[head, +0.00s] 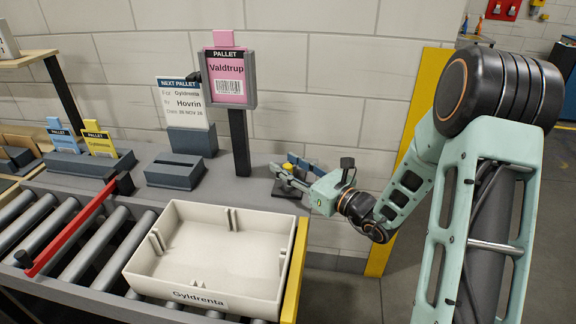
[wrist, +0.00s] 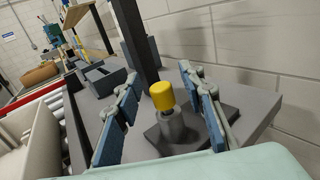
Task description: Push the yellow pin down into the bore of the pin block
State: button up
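The yellow pin (wrist: 162,95) stands upright in the top of the grey pin block (wrist: 171,129), with its yellow head and a short paler stem showing above the block. The block has a cylindrical post on a dark square base. My gripper (wrist: 160,82) is open, with one blue-padded finger on each side of the pin; neither appears to touch it. In the head view my gripper (head: 290,174) reaches in from the right over the block's dark base (head: 286,191). Only the top of the yellow pin (head: 287,166) shows there, between the fingers.
A pink "Valdtrup" pallet sign (head: 229,80) on a dark post stands left of the block. A white tray (head: 215,285) labelled Gyldrenta sits on the rollers in front. A dark slotted holder (head: 174,172) is farther left. The wall is close behind the block.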

jog(key=shift+d, duration=0.1)
jog(key=v, duration=1.2)
